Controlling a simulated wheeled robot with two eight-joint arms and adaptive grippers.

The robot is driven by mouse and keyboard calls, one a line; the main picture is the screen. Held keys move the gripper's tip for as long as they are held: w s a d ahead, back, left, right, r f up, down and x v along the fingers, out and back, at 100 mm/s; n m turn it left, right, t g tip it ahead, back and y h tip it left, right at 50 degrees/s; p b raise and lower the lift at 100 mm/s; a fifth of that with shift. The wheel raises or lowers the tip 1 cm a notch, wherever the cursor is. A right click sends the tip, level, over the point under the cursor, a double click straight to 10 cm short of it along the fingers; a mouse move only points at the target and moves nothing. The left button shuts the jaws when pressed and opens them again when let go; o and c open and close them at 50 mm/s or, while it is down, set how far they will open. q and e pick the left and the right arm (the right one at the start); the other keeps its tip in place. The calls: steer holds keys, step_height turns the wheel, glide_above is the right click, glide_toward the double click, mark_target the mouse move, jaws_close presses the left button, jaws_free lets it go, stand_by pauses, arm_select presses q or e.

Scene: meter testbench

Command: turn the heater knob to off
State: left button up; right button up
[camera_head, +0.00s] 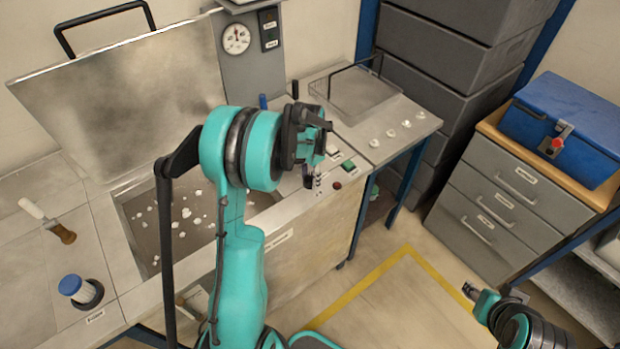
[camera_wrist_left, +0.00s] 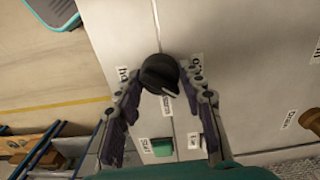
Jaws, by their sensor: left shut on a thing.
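The black heater knob (camera_wrist_left: 160,72) sits on the bench's metal control panel in the left wrist view. A white pointer mark on it points to the lower right of that picture. Small labels surround it, partly covered by the fingers. My left gripper (camera_wrist_left: 158,80) has a fingertip at each side of the knob and is shut on it. In the head view my left gripper (camera_head: 313,178) reaches down at the panel's edge; its wrist hides the knob there. My right gripper (camera_head: 478,291) is at the lower right, away from the bench; its jaws are too small to read.
A green button (camera_wrist_left: 162,147) is beside the knob on the panel; it also shows in the head view (camera_head: 348,165). An open bath (camera_head: 140,226) with white floats lies left of my arm. A dial gauge (camera_head: 236,38) stands behind.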

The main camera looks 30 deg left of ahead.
mark_target(310, 176)
arm_select(q)
steer(key=n, duration=0.4)
steer(key=shift+n, duration=0.3)
steer(key=shift+n+b, duration=0.4)
steer(key=shift+n, duration=1.5)
steer(key=o, duration=1.2)
steer(key=shift+c, duration=0.2)
steer(key=shift+r, duration=0.1)
step_height(310, 176, up, 12)
